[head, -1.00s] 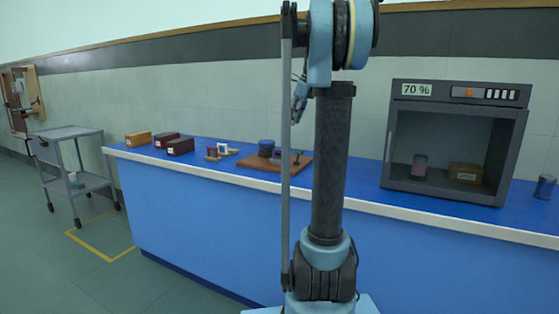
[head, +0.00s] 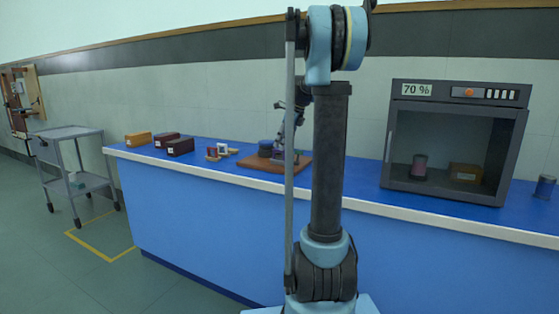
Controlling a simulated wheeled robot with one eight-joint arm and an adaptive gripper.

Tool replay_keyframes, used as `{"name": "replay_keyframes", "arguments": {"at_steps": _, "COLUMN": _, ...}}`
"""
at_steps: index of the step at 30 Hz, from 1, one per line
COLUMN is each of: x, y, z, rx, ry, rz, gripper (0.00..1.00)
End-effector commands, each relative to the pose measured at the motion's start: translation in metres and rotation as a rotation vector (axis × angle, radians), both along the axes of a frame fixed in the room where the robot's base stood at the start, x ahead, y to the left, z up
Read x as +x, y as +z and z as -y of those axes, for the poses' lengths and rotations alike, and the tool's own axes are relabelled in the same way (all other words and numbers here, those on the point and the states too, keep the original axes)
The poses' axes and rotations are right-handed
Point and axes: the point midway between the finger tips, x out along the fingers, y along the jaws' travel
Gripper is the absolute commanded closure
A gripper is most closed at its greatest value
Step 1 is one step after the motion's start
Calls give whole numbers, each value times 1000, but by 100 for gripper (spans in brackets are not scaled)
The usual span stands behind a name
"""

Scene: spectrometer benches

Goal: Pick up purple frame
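A small upright frame (head: 223,149), bluish-purple with a pale middle, stands on the blue bench in the head view; it is small, so its exact colour is hard to tell. A small reddish frame (head: 212,154) is beside it on the left. My gripper (head: 279,148) is low over the wooden board, to the right of these frames and close to the dark blue round things there. A purplish patch shows at the board near my gripper, too small to identify. My arm's column and rod hide part of the board. The gripper's fingers are too small to read.
Several small boxes (head: 166,140) stand at the bench's left end. The wooden board (head: 262,165) lies mid-bench. A grey cart (head: 68,132) stands left.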

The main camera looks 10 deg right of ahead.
Motion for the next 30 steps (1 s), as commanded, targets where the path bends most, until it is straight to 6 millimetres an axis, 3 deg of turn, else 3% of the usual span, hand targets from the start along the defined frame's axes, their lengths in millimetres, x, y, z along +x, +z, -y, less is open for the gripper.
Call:
{"name": "replay_keyframes", "arguments": {"at_steps": 12, "x": 14, "y": -43, "z": -15, "rx": 0, "ry": 1, "rz": 0, "gripper": 65}}
{"name": "replay_keyframes", "arguments": {"at_steps": 21, "x": 14, "y": -46, "z": -16, "rx": 0, "ry": 0, "rz": 0, "gripper": 65}}
{"name": "replay_keyframes", "arguments": {"at_steps": 26, "x": 14, "y": -46, "z": -16, "rx": 0, "ry": 0, "rz": 0, "gripper": 100}}
{"name": "replay_keyframes", "arguments": {"at_steps": 30, "x": 14, "y": -46, "z": -16, "rx": 0, "ry": 0, "rz": 0, "gripper": 100}}
